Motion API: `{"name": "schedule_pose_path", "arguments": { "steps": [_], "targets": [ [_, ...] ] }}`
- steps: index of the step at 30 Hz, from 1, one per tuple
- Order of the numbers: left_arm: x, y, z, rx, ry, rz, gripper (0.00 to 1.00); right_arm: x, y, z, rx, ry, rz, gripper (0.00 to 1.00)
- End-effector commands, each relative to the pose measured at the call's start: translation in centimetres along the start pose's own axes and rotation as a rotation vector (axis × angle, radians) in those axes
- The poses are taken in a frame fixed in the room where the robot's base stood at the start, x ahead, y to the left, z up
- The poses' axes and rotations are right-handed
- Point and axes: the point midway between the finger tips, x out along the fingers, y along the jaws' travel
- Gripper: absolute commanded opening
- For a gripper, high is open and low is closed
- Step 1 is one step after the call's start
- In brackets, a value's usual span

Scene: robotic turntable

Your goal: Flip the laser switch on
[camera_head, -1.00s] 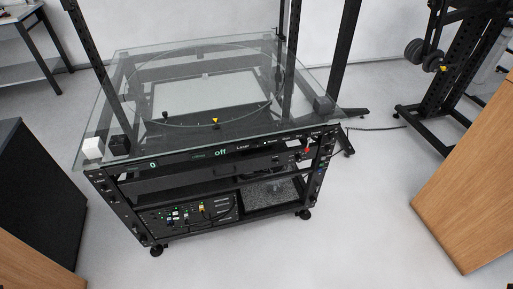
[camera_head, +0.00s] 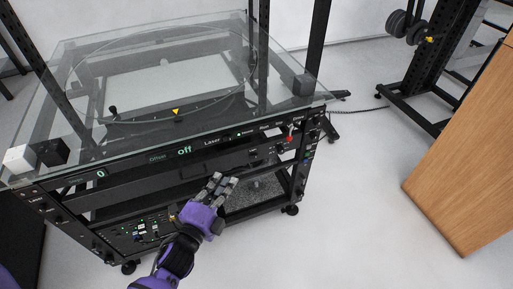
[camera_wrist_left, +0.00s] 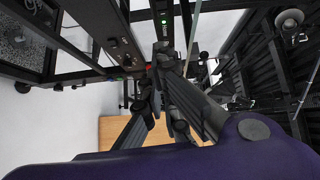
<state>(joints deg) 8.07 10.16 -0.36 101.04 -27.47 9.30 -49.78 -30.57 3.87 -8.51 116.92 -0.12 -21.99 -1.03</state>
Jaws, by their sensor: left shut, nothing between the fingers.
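The turntable rack's black front panel (camera_head: 165,163) carries small knobs and switches and a display (camera_head: 184,150) reading "off", with the label "Laser" (camera_head: 212,142) to its right. A red-marked control (camera_head: 290,138) sits near the panel's right end; I cannot tell which control is the laser switch. My left gripper (camera_head: 226,181) is shut and empty in front of the rack, below the panel and left of the red control. In the left wrist view its fingers (camera_wrist_left: 165,65) overlap the panel edge, close in the picture to a red spot (camera_wrist_left: 149,68). My right gripper is not in view.
A glass top (camera_head: 80,75) with an overhanging front edge covers the rack. White and black cubes (camera_head: 20,158) sit on its left corner. Dark uprights rise behind. A wooden cabinet (camera_head: 460,160) stands at right, with clear floor (camera_head: 350,200) between.

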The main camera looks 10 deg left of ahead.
Motion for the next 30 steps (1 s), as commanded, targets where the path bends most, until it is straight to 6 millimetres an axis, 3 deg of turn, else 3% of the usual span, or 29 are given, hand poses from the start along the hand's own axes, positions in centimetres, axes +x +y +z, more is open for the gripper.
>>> {"name": "schedule_pose_path", "arguments": {
  "steps": [5,17,23,30],
  "targets": [
    [0.0,-0.5,-0.5,0.082,0.017,-0.02,0.0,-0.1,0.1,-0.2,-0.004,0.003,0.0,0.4],
    [0.4,-0.6,-0.5,0.082,0.016,-0.019,0.0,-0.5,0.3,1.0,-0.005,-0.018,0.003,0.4],
    [3.3,-0.8,-0.6,0.081,0.017,-0.022,0.0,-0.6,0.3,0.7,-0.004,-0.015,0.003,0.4],
    [8.5,-0.8,-0.6,0.08,0.016,-0.02,0.0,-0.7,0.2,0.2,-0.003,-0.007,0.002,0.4]
  ]
}}
